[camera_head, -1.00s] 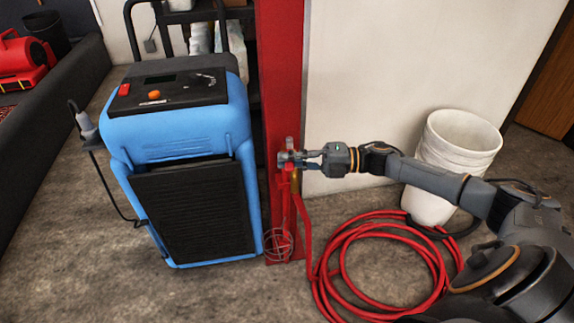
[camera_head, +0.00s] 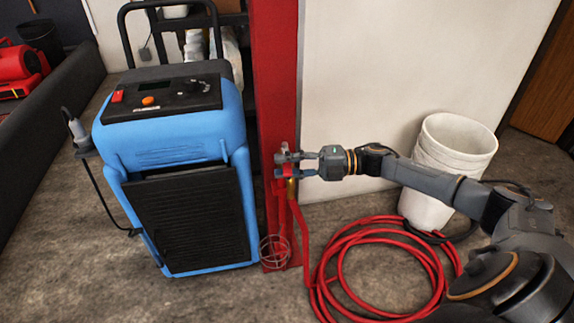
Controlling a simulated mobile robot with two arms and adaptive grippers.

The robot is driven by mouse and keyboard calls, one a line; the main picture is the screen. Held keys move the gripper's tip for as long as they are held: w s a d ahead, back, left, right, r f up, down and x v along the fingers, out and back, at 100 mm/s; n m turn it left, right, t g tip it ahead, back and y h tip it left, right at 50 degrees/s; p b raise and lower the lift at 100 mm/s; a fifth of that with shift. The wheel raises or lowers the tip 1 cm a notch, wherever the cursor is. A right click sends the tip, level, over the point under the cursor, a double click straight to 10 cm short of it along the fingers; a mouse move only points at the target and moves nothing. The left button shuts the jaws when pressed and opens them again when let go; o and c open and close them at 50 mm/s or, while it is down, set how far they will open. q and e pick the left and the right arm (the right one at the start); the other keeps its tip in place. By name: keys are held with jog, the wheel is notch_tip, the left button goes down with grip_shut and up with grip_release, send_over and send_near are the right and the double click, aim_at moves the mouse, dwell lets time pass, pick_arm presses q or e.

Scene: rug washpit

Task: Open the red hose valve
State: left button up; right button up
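The red hose valve (camera_head: 285,173) is on the red post (camera_head: 274,90), right of the blue machine. A brass fitting (camera_head: 292,189) shows just below it, with a red hose running down. My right gripper (camera_head: 291,164) reaches in from the right and is at the valve. Its fingers lie one above the other, with red of the valve showing by their tips. The fingers cover part of the valve, so I cannot tell whether they are clamped on it or how far its handle is turned. My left gripper is not in view.
The blue machine (camera_head: 180,135) stands close left of the post. A coiled red hose (camera_head: 345,262) lies on the floor below my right arm. A white bucket (camera_head: 455,150) stands behind the arm. A wire piece (camera_head: 274,250) is low on the post.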

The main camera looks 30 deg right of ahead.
jog(key=v, duration=1.2)
dwell(0.5)
